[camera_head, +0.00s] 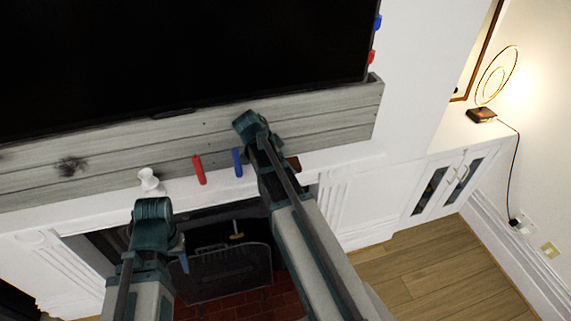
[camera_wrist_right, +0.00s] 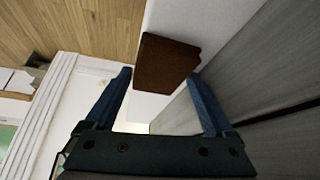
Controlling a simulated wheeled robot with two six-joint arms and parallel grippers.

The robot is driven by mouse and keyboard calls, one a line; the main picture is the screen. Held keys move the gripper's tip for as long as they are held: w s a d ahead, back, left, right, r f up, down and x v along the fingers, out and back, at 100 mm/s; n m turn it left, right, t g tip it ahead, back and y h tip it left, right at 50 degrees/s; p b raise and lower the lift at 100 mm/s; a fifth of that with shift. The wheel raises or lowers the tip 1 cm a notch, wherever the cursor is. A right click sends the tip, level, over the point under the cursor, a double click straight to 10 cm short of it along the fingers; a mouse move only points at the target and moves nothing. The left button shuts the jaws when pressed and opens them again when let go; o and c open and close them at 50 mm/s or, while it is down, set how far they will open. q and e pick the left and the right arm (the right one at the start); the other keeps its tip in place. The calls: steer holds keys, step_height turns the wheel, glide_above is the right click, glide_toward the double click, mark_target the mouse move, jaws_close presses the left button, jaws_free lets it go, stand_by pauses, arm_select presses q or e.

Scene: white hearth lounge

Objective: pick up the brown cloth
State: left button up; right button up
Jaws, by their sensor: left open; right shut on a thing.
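The brown cloth (camera_wrist_right: 165,63) looks like a folded dark brown block in the right wrist view. It is at the fingertips of my right gripper (camera_wrist_right: 160,78), which is shut on it, one blue finger on each side. In the head view a small part of the cloth (camera_head: 293,163) shows beside my right arm, over the white mantel ledge; the arm hides the rest. Whether the cloth still touches the ledge I cannot tell. My left gripper (camera_head: 180,254) is open and empty in front of the fireplace, below the ledge.
On the white mantel (camera_head: 330,160) stand a white candlestick-like object (camera_head: 149,180), a red cylinder (camera_head: 199,169) and a blue cylinder (camera_head: 238,162) left of my right arm. A grey plank panel (camera_head: 330,122) and a black screen (camera_head: 190,50) are behind. A lamp (camera_head: 482,114) stands right.

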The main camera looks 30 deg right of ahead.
steer(key=shift+r+p, duration=0.45)
steer(key=shift+r, duration=0.05)
step_height(320, 180, up, 3)
steer(key=p, duration=0.3)
steer(key=s+a+r+p, duration=0.1)
steer(key=s+a, duration=0.9)
steer(key=s, duration=0.2)
steer(key=shift+s, duration=0.25)
steer(key=o, duration=0.8)
steer(key=c, duration=0.6)
step_height(320, 180, down, 15)
steer(key=b, duration=1.5)
